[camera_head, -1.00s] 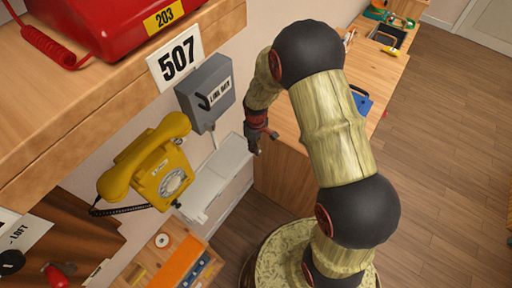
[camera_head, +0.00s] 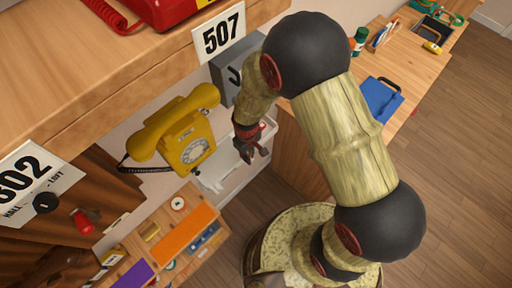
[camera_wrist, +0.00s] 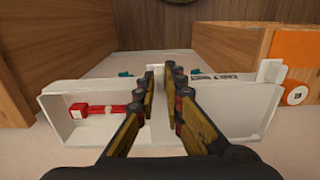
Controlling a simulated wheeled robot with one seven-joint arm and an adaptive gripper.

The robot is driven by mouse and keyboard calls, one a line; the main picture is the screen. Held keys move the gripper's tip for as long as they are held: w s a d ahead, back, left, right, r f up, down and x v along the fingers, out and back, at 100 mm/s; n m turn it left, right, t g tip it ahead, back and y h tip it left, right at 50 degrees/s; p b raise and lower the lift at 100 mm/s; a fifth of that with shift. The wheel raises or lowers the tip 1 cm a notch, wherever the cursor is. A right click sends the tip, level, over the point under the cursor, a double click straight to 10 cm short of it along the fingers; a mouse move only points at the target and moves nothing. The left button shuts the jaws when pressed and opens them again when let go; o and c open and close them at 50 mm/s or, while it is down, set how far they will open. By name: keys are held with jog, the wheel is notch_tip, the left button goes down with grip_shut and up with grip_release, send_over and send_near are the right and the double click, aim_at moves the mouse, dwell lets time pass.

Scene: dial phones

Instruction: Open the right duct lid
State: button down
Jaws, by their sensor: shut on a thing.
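A white duct (camera_head: 232,178) runs along the wall below the yellow phone in the head view. In the wrist view the duct's left part (camera_wrist: 62,112) is an open trough with a red and white fitting (camera_wrist: 92,110) inside. A white piece (camera_wrist: 157,82), which looks like part of the right duct lid, stands upright between my fingertips. My gripper (camera_wrist: 162,78) is shut on it; its fingers hide the middle of the duct. The right part (camera_wrist: 235,98) shows a low white wall. In the head view my gripper (camera_head: 255,152) is at the duct, beside the phone.
The yellow phone (camera_head: 180,132) hangs left of my gripper, with a grey box (camera_head: 228,75) above. A wooden shelf (camera_head: 90,80) overhangs them. A wooden bench (camera_head: 195,225) with an orange block stands below left. A desk (camera_head: 410,85) stands right of my arm.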

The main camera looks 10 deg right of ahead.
jog(key=shift+s+a, duration=0.15)
jog(key=shift+a, duration=0.1)
jog(key=c, duration=1.9)
grip_release()
jog(key=shift+r, duration=0.1)
notch_tip(320, 180, up, 12)
jog(key=shift+f, duration=0.1)
